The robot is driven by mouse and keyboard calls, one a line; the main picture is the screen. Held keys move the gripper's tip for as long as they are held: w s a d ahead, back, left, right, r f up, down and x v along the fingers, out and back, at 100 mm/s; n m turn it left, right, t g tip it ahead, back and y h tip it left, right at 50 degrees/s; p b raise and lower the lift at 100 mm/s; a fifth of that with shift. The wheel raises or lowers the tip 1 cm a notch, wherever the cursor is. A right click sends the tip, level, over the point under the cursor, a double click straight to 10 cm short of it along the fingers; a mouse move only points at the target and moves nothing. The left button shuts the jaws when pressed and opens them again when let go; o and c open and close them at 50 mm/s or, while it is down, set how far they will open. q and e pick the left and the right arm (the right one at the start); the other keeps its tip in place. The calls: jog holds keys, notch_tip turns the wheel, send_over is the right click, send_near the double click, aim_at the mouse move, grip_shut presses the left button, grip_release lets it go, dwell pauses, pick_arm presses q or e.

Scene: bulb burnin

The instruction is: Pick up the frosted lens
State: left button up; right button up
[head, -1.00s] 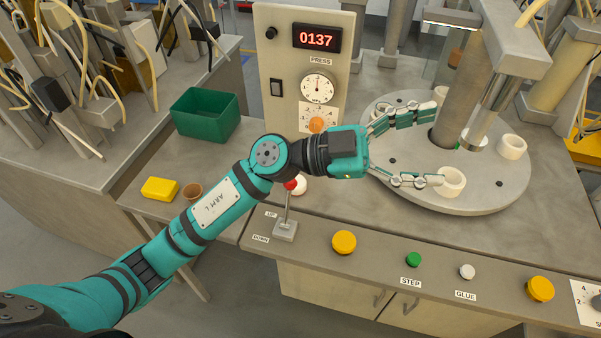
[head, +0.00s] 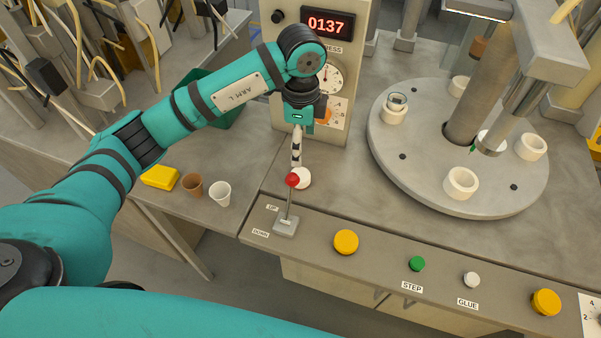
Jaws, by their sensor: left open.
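A white, rounded piece that looks like the frosted lens (head: 304,178) sits on the bench just behind the red lever knob, which hides part of its left side. My left gripper (head: 297,163) points down directly above and behind it, seen edge-on, with its fingers close to the piece. The gripper is open and holds nothing that I can see. Whether the fingers touch the piece cannot be told. My right gripper is out of view.
The red-knobbed lever (head: 292,181) stands close in front. The press panel (head: 346,70) rises behind. A round turntable (head: 413,175) with several white collars is to the right; one collar holds a small clear-topped part (head: 397,100). A white cup (head: 220,193) and brown cup (head: 193,184) stand left.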

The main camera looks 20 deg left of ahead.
aim_at(301, 174)
pick_arm(q)
notch_tip(301, 174, down, 12)
jog(key=shift+r+p, duration=0.1)
jog(key=shift+p, duration=0.75)
jog(key=c, duration=0.9)
